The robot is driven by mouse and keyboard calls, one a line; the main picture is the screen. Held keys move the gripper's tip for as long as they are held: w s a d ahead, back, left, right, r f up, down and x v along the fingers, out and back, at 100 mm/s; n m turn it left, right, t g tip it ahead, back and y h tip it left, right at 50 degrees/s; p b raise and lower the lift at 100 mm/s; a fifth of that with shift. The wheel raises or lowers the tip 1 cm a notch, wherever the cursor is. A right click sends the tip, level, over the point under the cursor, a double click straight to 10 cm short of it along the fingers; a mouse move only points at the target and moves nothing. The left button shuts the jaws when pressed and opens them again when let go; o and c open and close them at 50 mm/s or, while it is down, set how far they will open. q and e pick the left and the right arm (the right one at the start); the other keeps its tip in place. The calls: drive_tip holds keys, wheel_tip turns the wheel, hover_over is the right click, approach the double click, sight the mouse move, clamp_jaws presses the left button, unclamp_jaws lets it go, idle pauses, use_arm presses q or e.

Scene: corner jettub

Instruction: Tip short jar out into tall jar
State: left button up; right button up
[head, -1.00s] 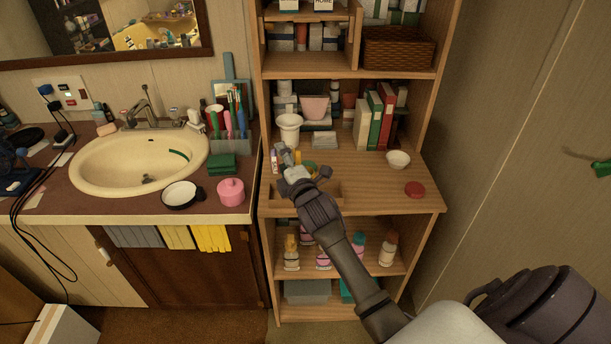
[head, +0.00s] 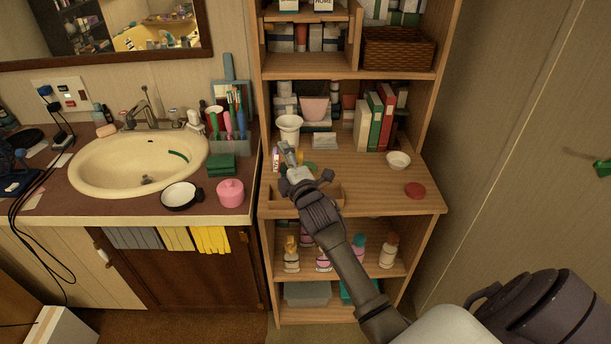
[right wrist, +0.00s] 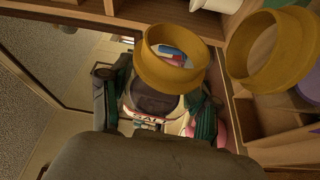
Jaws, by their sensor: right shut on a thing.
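My right gripper (head: 285,153) is over the middle shelf of the wooden bookcase, just below a white flared vase. In the right wrist view its green-edged fingers (right wrist: 160,108) are closed around a dark item with a partly readable label. I take this to be a jar. An ochre ring (right wrist: 172,55), apparently an open rim, shows just beyond the fingers. A second ochre ring (right wrist: 270,45) is to its right, apart from it. I cannot tell which is the short jar and which the tall one. My left gripper is not in view.
A wooden divided tray (head: 330,196) lies under my right arm. The white vase (head: 289,128) stands behind the gripper. A white bowl (head: 398,160) and red lid (head: 415,190) are on the shelf's right. A pink jar (head: 230,192) stands on the counter.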

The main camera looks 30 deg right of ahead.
drive_tip(key=shift+s+d+r+m+t+h+b, duration=0.15)
drive_tip(key=shift+r+m+t+b, duration=0.1)
drive_tip(key=shift+m, duration=0.4)
drive_tip(key=shift+s+d+r+m+t+h+b, duration=0.1)
drive_tip(key=shift+d+r+m+t+b, duration=0.15)
drive_tip(key=shift+m, duration=0.35)
drive_tip(key=shift+s+d+r+m+t+h+b, duration=0.15)
drive_tip(key=shift+m+b, duration=0.15)
drive_tip(key=shift+m, duration=0.35)
idle(2.3)
